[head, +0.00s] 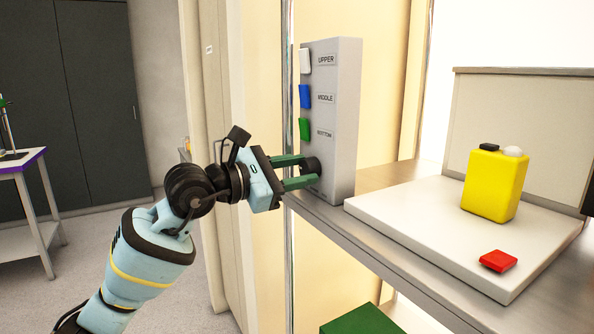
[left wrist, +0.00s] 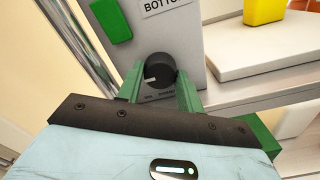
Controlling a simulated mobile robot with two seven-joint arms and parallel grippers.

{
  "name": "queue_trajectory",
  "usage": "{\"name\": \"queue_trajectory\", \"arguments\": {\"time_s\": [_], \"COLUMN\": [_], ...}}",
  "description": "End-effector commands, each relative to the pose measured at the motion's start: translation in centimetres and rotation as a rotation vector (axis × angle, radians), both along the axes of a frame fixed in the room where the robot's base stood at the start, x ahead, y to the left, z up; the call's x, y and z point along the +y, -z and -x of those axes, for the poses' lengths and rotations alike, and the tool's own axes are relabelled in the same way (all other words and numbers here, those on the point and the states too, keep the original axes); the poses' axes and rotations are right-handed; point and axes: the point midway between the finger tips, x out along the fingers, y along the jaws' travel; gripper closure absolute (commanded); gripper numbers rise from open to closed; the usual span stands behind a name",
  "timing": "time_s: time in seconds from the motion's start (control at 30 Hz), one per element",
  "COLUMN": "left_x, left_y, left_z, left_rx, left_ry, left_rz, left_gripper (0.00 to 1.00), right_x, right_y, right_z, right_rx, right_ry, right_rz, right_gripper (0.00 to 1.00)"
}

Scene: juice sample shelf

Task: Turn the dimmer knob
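The black dimmer knob (left wrist: 160,78) sits low on the front of a grey control box, with a pale pointer mark toward its left side. In the head view the knob (head: 312,164) is partly covered by my fingers. My left gripper (head: 311,170) reaches in from the left, its two green fingers spread on either side of the knob. In the left wrist view the fingertips (left wrist: 158,72) lie beside the knob's left and right edges. I cannot tell whether they press on it. My right gripper is not in view.
The grey box (head: 343,110) carries white, blue and green switches labelled UPPER, MIDDLE and BOTTOM. It stands at the edge of a shelf beside a metal post. A white board (head: 400,215) to its right bears a yellow container (head: 493,186) and a red block (head: 498,261).

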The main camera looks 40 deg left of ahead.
Motion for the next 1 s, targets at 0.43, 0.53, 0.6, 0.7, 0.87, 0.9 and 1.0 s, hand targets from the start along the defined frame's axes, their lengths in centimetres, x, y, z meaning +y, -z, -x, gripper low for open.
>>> {"name": "queue_trajectory", "arguments": {"time_s": [0.43,0.53,0.6,0.7,0.87,0.9,1.0], "left_x": [0.0,0.0,0.0,0.0,0.0,0.0,0.0], "left_y": [-0.3,-0.3,-0.2,0.0,0.0,0.0,0.0], "left_z": [0.1,0.1,0.0,0.0,0.0,0.0,0.0], "left_rx": [0.055,0.079,0.089,0.094,0.093,0.093,0.093], "left_ry": [0.001,0.001,0.001,0.000,0.000,0.000,0.000], "left_rz": [0.138,0.197,0.218,0.226,0.225,0.225,0.224], "left_gripper": [0.86,0.86,0.86,0.86,0.86,0.62,0.49], "right_x": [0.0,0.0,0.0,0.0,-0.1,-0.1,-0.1], "right_y": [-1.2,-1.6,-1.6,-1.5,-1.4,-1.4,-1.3], "right_z": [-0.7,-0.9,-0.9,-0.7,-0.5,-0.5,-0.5], "right_rx": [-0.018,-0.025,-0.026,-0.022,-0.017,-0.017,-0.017], "right_ry": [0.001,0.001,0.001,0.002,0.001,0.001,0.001], "right_rz": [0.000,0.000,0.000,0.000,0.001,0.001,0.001], "right_gripper": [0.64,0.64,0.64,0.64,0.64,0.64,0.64]}}
